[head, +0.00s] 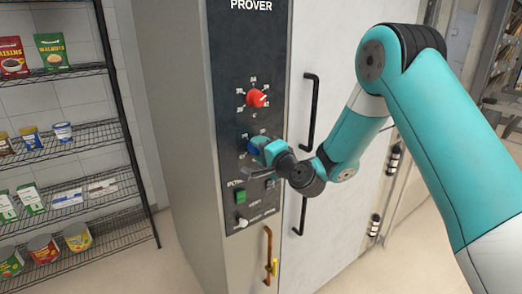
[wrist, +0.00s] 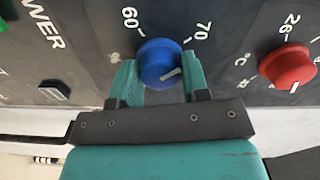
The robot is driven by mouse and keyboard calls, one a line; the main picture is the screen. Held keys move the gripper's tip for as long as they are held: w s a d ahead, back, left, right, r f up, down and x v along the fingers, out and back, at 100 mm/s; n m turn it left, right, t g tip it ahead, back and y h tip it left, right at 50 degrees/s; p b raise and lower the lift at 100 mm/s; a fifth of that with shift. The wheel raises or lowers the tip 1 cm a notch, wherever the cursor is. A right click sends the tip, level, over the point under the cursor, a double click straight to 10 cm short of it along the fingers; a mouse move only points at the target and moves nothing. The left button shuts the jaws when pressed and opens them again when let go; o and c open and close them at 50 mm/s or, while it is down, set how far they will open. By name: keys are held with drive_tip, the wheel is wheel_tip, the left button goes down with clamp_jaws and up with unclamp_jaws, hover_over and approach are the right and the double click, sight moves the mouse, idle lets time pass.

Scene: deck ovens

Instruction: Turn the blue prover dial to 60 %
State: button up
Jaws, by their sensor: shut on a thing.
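The blue prover dial (wrist: 160,60) is on the dark control panel, in the middle of the wrist view. My gripper (wrist: 160,75) has one teal finger on each side of it and is shut on it. The 60 mark (wrist: 130,18) shows up and left of the dial, and the 70 mark (wrist: 203,31) up and right. A white pointer line on the dial's lower right points toward the right finger, not at the 60. In the head view the blue dial (head: 253,147) is partly hidden by my gripper (head: 260,150).
A red dial (head: 257,98) sits above the blue one; it also shows at right in the wrist view (wrist: 289,67). Below are a green switch (head: 240,196) and a light knob (head: 243,223). Black door handles (head: 311,112) stand out right of the panel. Shelves (head: 75,140) stand left.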

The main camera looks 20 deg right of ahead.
drive_tip(key=shift+r+n+b, duration=0.1)
drive_tip(key=shift+n+b, duration=0.2)
drive_tip(key=shift+b, duration=0.05)
drive_tip(key=n+b, duration=0.4)
drive_tip(key=b, duration=0.1)
drive_tip(key=shift+f+b, duration=0.2)
drive_tip(key=shift+b, duration=0.15)
drive_tip(key=n+b, duration=0.5)
drive_tip(key=b, duration=0.1)
drive_tip(key=shift+b, duration=0.35)
drive_tip(key=n+b, duration=0.4)
drive_tip(key=b, duration=0.2)
drive_tip(key=n+b, duration=0.2)
drive_tip(key=b, duration=0.1)
drive_tip(key=shift+r, duration=0.3)
drive_tip(key=o, duration=0.9)
drive_tip(key=shift+w, duration=0.15)
